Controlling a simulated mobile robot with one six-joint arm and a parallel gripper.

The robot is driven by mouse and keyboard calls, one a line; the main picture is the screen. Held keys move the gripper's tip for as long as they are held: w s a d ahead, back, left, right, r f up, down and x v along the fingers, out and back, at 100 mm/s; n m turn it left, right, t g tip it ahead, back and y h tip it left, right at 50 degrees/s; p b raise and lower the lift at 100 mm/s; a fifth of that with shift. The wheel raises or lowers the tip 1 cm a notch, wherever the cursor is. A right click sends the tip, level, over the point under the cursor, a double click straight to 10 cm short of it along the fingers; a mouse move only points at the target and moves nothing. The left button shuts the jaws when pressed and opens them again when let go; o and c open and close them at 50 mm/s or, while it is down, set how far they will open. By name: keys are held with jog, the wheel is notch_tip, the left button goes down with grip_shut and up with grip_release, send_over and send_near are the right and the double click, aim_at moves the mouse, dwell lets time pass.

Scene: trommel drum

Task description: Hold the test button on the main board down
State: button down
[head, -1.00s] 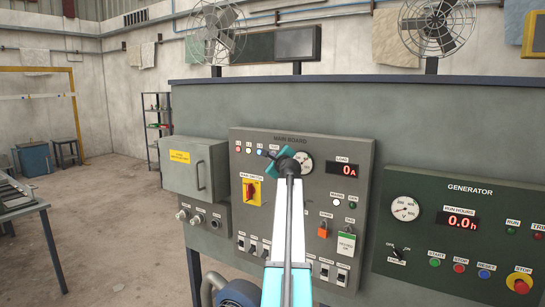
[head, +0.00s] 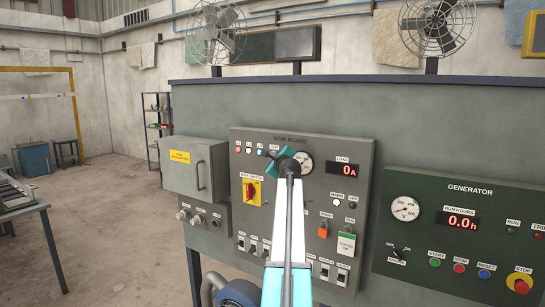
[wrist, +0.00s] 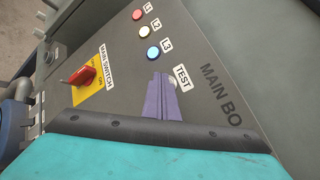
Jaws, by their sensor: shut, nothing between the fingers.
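The grey main board (head: 322,215) stands upright ahead of me in the head view. My teal gripper (head: 269,153) is at its upper left part, just right of the row of lamps. In the wrist view, the shut, empty purple fingers (wrist: 158,78) point at the board right beside the white TEST label (wrist: 183,78). The test button is mostly or wholly hidden behind the fingertips. I cannot tell whether the tips touch it or whether it is pressed in.
The red main switch (wrist: 84,75) on its yellow plate is left of the fingers. The blue L3 lamp (wrist: 153,52) is close above the tips. The generator panel (head: 460,235) is at right, and a grey box (head: 190,168) is left of the board. The load display (head: 343,169) reads 0 A.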

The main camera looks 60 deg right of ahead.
jog(key=shift+a, duration=0.15)
dwell(0.4)
jog(key=shift+a+p, duration=0.55)
jog(key=shift+a, duration=0.15)
jog(key=shift+a, duration=0.1)
jog(key=a+p, duration=0.3)
jog(key=a, duration=0.1)
jog(key=shift+a, duration=0.4)
dwell(0.9)
